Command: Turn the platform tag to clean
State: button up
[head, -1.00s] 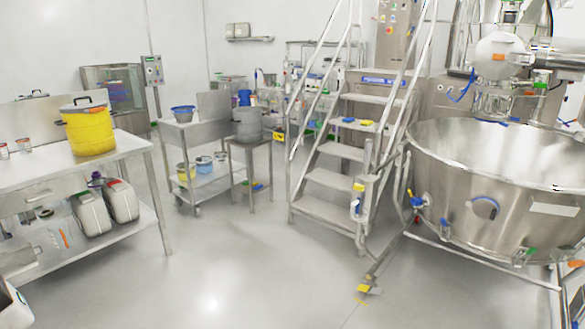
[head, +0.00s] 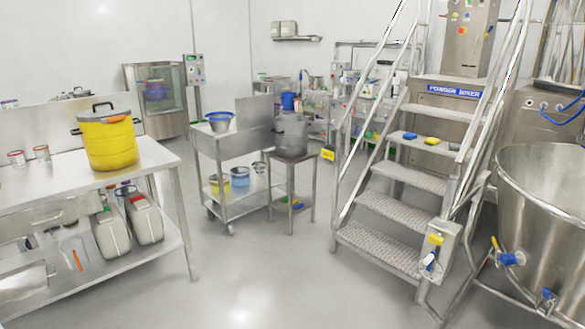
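A metal stair platform (head: 385,215) with tread steps and handrails stands right of centre, below a blue sign reading "POWDER MIXER" (head: 455,91). A small yellow tag (head: 327,154) shows at the left handrail of the stairs; its wording is too small to read. A grey box (head: 437,250) with yellow and blue-white parts sits at the foot of the right handrail. I cannot tell from here which of these is the platform tag. My gripper is not in view.
A steel bench (head: 155,160) with a yellow drum (head: 107,140) stands at left. A cart (head: 205,145) and a small stand with a grey pot (head: 291,135) are mid-room. A large steel bowl (head: 540,220) stands right. The floor (head: 270,270) in front is clear.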

aim_at(325, 152)
jog(key=i+u, duration=0.2)
jog(key=i, duration=1.05)
jog(key=i+j+z, duration=0.15)
jog(key=i+z, duration=0.2)
jog(key=i+j+z, duration=0.35)
jog(key=i, duration=0.2)
jog(key=i+j+z, duration=0.25)
jog(key=z, duration=0.2)
jog(key=i+j+z, duration=0.2)
jog(key=j+z, duration=0.2)
jog(key=i+j+z, duration=0.25)
jog(key=j, duration=0.15)
jog(key=j+z, duration=0.25)
jog(key=j, duration=0.15)
jog(key=i+j+z, duration=0.2)
jog(key=j, duration=0.2)
jog(key=k, duration=0.05)
